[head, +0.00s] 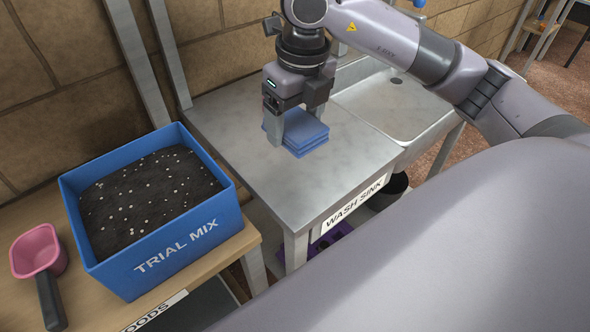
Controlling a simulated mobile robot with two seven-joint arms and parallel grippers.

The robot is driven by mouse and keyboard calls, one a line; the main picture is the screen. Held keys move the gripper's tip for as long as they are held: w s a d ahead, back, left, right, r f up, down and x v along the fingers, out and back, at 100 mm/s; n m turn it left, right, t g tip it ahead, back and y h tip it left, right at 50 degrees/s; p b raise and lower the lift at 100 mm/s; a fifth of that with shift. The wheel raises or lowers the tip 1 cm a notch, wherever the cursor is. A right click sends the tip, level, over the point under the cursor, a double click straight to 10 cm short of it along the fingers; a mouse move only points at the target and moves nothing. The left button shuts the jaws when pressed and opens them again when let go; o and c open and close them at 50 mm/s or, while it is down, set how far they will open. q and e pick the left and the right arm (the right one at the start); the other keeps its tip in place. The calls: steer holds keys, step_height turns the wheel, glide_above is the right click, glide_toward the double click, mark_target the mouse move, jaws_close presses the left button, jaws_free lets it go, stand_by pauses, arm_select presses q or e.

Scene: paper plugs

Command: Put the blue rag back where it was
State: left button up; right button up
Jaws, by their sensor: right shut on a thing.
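A folded blue rag (306,133) is at the left part of the metal wash sink counter (240,133). My right gripper (296,127) points down over it from above and is shut on the rag, with one finger on its left side. The far finger is partly hidden. The rag looks to be at or just above the counter surface; I cannot tell if it touches. My left gripper is not in view.
The sink basin (392,108) lies to the right of the rag. The counter's front left is clear.

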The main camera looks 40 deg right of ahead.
mark_target(293, 180)
step_height(293, 180, down, 12)
steer(key=shift+r, duration=0.25)
steer(key=shift+f, duration=0.15)
steer(key=o, duration=0.9)
steer(key=shift+r, duration=0.5)
steer(key=r, duration=0.3)
steer(key=s+r, duration=0.1)
steer(key=r, duration=0.7)
steer(key=shift+s+r, duration=0.15)
steer(key=shift+s, duration=0.1)
